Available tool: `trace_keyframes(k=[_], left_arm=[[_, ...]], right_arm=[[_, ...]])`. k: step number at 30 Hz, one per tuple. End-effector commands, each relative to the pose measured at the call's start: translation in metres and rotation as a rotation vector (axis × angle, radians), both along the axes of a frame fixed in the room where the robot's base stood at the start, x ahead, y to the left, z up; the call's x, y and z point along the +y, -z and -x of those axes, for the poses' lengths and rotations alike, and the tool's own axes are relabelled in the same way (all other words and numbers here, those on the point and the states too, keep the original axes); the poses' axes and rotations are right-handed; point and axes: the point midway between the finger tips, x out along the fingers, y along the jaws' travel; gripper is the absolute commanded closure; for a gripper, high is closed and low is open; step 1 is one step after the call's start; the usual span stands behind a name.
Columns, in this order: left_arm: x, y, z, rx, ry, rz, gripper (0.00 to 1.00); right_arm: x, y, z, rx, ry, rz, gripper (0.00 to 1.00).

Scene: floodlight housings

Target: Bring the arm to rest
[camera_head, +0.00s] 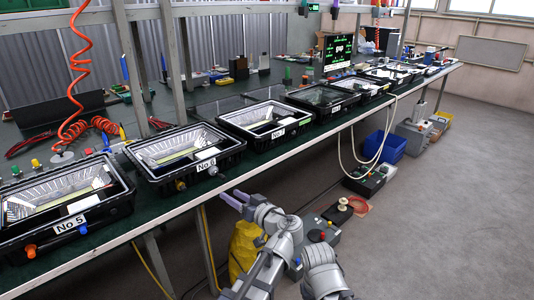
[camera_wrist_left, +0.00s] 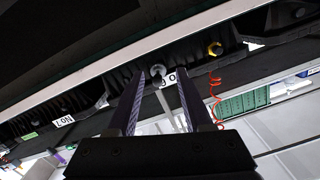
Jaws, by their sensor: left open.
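My left arm (camera_head: 268,255) reaches up from the lower middle of the head view. Its left gripper (camera_head: 233,199) is in front of the bench edge, below and to the right of the housing labelled No 6 (camera_head: 232,148). The left wrist view shows the gripper (camera_wrist_left: 158,72) with two dark fingers spread apart. Nothing is held between them. Beyond the fingers, a grey knob (camera_wrist_left: 157,71) and a partly hidden white label are seen on a dark housing. My right gripper is not in view.
The long green bench (camera_head: 300,145) carries a row of floodlight housings, with No 5 (camera_head: 122,204) at the near left. A yellow bag (camera_head: 244,245), blue bins (camera_head: 385,147) and a control box (camera_head: 364,181) are below or beside it. Grey floor (camera_head: 450,200) is open at right.

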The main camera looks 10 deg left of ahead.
Motion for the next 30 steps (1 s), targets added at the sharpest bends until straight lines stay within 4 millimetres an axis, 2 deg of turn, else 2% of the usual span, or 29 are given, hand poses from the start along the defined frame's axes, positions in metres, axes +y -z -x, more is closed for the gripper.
trace_keyframes(k=[3,6,9,12,15,19,30], left_arm=[[0.026,0.044,0.022,0.207,-0.049,0.108,0.49],[0.038,0.088,0.046,0.425,-0.056,0.233,0.49],[0.038,0.128,0.071,0.632,-0.014,0.368,0.49],[0.028,0.157,0.092,0.798,0.066,0.493,0.49],[0.016,0.174,0.107,0.912,0.152,0.588,0.49],[0.000,0.187,0.122,1.009,0.261,0.683,0.49],[-0.045,0.199,0.149,1.160,0.559,0.853,0.49]], right_arm=[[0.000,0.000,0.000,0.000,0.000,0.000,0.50],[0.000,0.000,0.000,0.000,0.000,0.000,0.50],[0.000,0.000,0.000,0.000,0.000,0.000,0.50],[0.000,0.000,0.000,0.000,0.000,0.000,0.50],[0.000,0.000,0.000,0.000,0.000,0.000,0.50],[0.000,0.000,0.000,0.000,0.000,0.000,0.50],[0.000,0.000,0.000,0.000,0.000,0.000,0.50]])
